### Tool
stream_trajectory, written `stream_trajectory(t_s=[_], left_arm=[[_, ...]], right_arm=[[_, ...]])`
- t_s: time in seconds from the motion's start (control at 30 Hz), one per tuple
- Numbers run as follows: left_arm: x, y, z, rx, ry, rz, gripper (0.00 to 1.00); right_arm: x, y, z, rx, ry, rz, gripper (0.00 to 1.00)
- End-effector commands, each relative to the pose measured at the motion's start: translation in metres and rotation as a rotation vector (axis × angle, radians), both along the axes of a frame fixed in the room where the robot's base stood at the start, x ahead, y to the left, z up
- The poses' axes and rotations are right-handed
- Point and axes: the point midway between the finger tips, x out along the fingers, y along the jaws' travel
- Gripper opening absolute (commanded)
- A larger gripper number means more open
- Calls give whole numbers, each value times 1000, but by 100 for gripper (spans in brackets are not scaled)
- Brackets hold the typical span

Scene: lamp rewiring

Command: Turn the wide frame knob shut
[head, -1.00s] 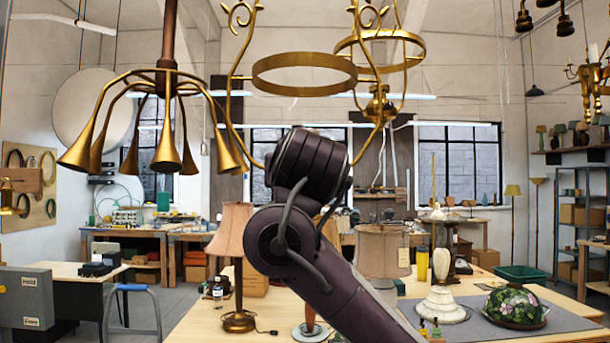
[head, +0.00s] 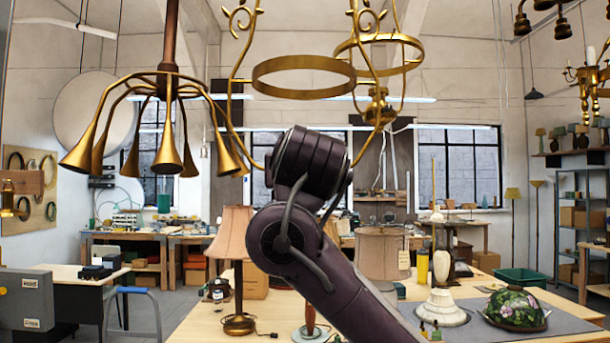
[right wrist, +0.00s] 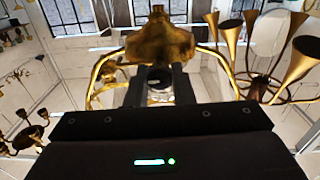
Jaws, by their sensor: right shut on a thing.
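The wide brass frame (head: 303,92) hangs at the upper middle of the head view, with a ring and curved side rods. Its lower end is hidden behind my right arm. In the right wrist view a brass body (right wrist: 160,40) stands just beyond the fingers, with curved rods on both sides. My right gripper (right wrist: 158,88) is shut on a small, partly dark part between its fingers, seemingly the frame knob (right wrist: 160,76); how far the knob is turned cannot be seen. In the head view my arm hides that gripper. My left gripper is not in view.
A second, narrower brass frame (head: 380,108) hangs behind. A brass lamp with several horn arms (head: 167,158) hangs to the left.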

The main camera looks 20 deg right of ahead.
Motion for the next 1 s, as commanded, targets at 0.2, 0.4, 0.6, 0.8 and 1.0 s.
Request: stream_trajectory(t_s=[0.2, 0.4, 0.6, 0.8, 1.0], left_arm=[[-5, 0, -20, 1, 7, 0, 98], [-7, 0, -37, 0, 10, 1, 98], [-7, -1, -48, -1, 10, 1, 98], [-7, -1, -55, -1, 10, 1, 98], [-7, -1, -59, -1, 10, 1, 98]], right_arm=[[0, 1, -5, -124, 36, -1, 0], [0, 1, -5, -297, 86, -4, 0], [0, 2, -4, -479, 138, -7, 0], [1, 2, -3, -663, 191, -10, 0], [1, 3, -3, -846, 243, -13, 0]])
